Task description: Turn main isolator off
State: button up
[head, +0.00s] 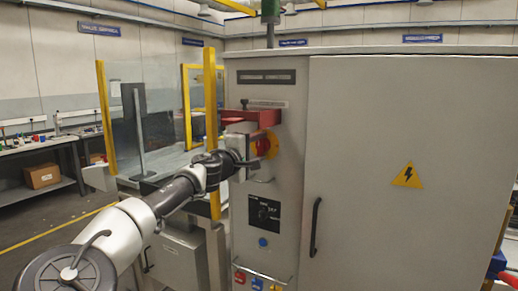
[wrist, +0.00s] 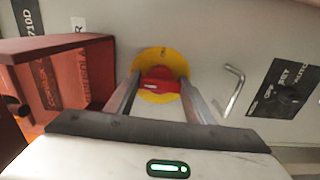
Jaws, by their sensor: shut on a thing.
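The main isolator (wrist: 147,61) is a red rotary handle (wrist: 160,79) on a round yellow plate, on the grey cabinet's narrow left panel. In the head view the isolator (head: 266,145) is partly hidden behind my gripper (head: 250,146). In the wrist view my gripper (wrist: 160,90) faces the panel, with one finger on each side of the red handle, and is shut on it. The handle's grip lies roughly across the wrist picture. The fingertips reach over the yellow plate's lower half.
A red box-like guard (wrist: 85,75) juts out beside the isolator; it also shows above it in the head view (head: 250,116). A bent metal handle (wrist: 234,88) and a black selector switch (wrist: 288,94) are nearby. A yellow post (head: 211,120) stands close to my arm.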

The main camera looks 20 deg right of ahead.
dwell(0.5)
jog(key=o, duration=0.7)
jog(key=shift+o, duration=0.2)
jog(key=shift+a, duration=0.1)
jog(key=v, duration=1.7)
jog(key=shift+s, duration=0.2)
jog(key=shift+f, duration=0.15)
